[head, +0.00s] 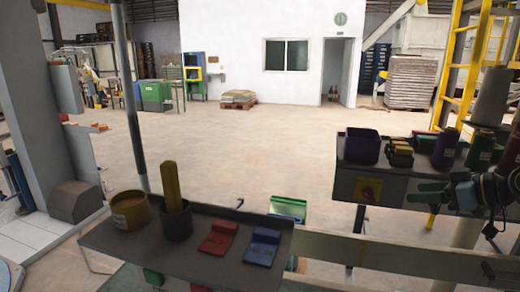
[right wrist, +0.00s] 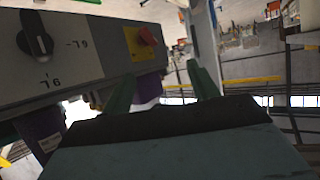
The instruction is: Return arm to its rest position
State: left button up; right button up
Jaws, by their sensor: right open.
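My right arm comes in from the right edge in the head view. Its gripper (head: 428,193) has green fingers and is beside the front of a dark shelf (head: 345,178). In the right wrist view the two green fingers of the gripper (right wrist: 162,82) stand wide apart with nothing held between them. A grey control box (right wrist: 85,50) with a black knob (right wrist: 35,34) and a red button on a yellow plate (right wrist: 143,40) is close on the left there. My left gripper does not show.
A purple bin (head: 362,146) and dark spools (head: 446,150) stand on the shelf. A near tray (head: 110,238) carries a yellow tub (head: 130,211), a dark cup (head: 176,225), a red packet (head: 218,238) and a blue packet (head: 262,247).

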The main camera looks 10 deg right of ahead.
jog(key=s+a+f+g+h, duration=0.1)
jog(key=s+a+f+g, duration=0.1)
jog(key=s+a+f, duration=0.5)
jog(key=s+a+f+g+h, duration=0.15)
jog(key=a+f, duration=0.25)
jog(key=f, duration=0.6)
jog(key=s+a+f+g+h, duration=0.1)
jog(key=s+a+f+g, duration=0.25)
jog(key=a+f, duration=0.4)
jog(key=s+a+f+m+h, duration=0.1)
jog(key=s+a+f+m, duration=0.1)
jog(key=s+a, duration=0.45)
jog(key=s+a+f+m+h, duration=0.1)
jog(key=s+a+f+h, duration=0.15)
jog(key=s, duration=0.75)
notch_tip(320, 180, down, 26)
jog(key=s+g+b, duration=0.2)
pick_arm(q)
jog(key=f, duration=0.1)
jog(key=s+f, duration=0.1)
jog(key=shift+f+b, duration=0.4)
pick_arm(e)
jog(key=s+d+f+g, duration=0.1)
jog(key=s+d+f, duration=0.1)
jog(key=s+f, duration=1.4)
jog(key=shift+d+y, duration=0.3)
jog(key=shift+d, duration=0.05)
